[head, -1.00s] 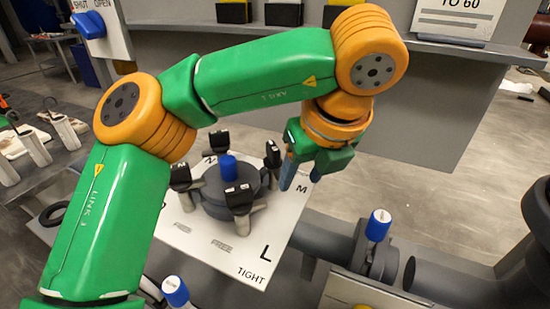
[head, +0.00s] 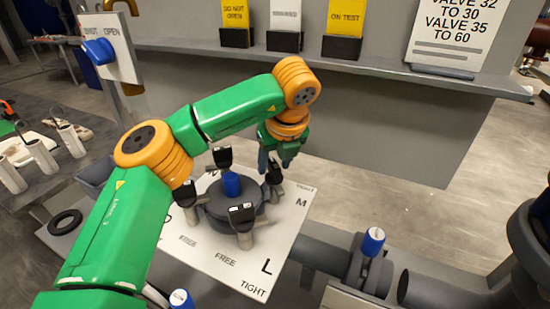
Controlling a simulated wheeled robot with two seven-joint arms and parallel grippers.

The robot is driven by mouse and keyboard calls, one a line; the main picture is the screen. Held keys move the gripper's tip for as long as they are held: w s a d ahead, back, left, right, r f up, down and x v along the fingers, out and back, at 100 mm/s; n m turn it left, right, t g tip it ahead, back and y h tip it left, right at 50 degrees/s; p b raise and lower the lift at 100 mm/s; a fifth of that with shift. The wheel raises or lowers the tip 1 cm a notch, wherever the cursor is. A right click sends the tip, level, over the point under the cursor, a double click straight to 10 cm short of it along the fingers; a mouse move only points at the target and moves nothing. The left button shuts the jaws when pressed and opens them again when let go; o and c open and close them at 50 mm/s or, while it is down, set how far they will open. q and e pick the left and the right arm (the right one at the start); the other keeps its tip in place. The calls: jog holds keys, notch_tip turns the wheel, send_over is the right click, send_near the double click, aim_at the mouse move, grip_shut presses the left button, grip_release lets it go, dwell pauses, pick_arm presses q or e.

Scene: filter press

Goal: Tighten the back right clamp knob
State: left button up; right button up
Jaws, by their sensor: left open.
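The back right clamp knob (head: 273,174) is a black knob at the right rear of a round dark grey filter housing (head: 222,208) with a blue cap on top. Other black clamp knobs stand at its back left (head: 222,157), front left (head: 185,194) and front right (head: 242,213). My left gripper (head: 275,164) is open, pointing down just above and behind the back right knob in the picture. Its fingers partly overlap the knob's upper edge; I cannot tell whether they touch it. My right gripper is out of view.
The housing stands on a white plate (head: 225,262) marked L, M, FREE and TIGHT. A grey pipe with a blue-capped fitting (head: 372,242) lies to the right. A shelf (head: 350,62) with signs runs behind. A SHUT/OPEN panel with a blue handle (head: 98,50) is at upper left.

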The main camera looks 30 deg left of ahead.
pick_arm(q)
grip_shut()
